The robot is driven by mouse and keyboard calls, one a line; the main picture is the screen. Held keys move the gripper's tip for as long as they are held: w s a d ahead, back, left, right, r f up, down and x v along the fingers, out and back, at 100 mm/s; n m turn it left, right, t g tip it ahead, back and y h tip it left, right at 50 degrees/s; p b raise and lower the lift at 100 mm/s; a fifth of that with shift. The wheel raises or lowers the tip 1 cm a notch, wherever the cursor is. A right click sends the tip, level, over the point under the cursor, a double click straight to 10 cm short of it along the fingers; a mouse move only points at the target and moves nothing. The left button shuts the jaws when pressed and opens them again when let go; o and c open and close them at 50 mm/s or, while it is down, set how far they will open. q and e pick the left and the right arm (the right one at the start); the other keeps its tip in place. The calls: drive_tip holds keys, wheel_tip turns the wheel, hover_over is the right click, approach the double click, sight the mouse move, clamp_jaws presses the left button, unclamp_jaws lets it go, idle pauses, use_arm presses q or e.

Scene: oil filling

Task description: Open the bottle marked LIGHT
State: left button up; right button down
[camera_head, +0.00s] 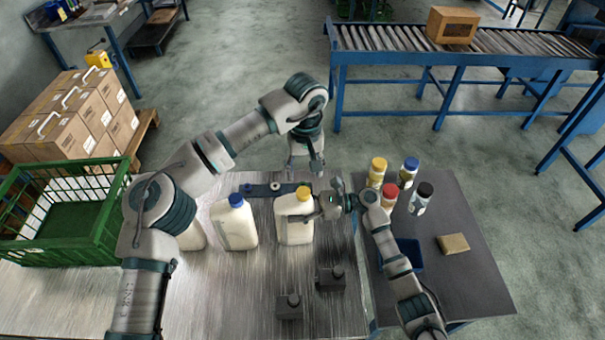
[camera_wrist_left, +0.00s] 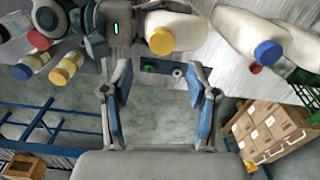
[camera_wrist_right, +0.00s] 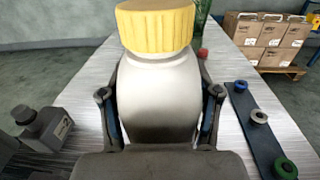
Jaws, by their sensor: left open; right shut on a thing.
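A white bottle with a yellow cap (camera_head: 294,225) stands on the metal table; no label on it is readable. My right gripper (camera_head: 318,207) is shut around its body, and the right wrist view shows the bottle (camera_wrist_right: 158,95) between both fingers, yellow cap (camera_wrist_right: 156,27) on. My left gripper (camera_head: 309,172) is open and empty, just behind and above the capped top. In the left wrist view, my left gripper (camera_wrist_left: 159,80) has its fingers apart, and the yellow cap (camera_wrist_left: 175,32) lies beyond them. A blue-capped white bottle (camera_head: 233,228) stands to the left.
Another white bottle (camera_head: 190,238) is partly hidden by my left arm. A dark bar with rings (camera_head: 262,189) lies behind the bottles. Small jars (camera_head: 389,196) and a blue bin (camera_head: 408,254) stand on the right table. A green crate (camera_head: 98,240) is left.

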sight(304, 191)
use_arm(q)
drive_tip(key=m, duration=0.5)
drive_tip(key=shift+w+a, duration=0.1)
drive_tip(key=shift+m, duration=0.4)
drive_tip(key=shift+f, duration=0.2)
wheel_tip(304, 191, down, 8)
drive_tip(key=shift+r, duration=0.2)
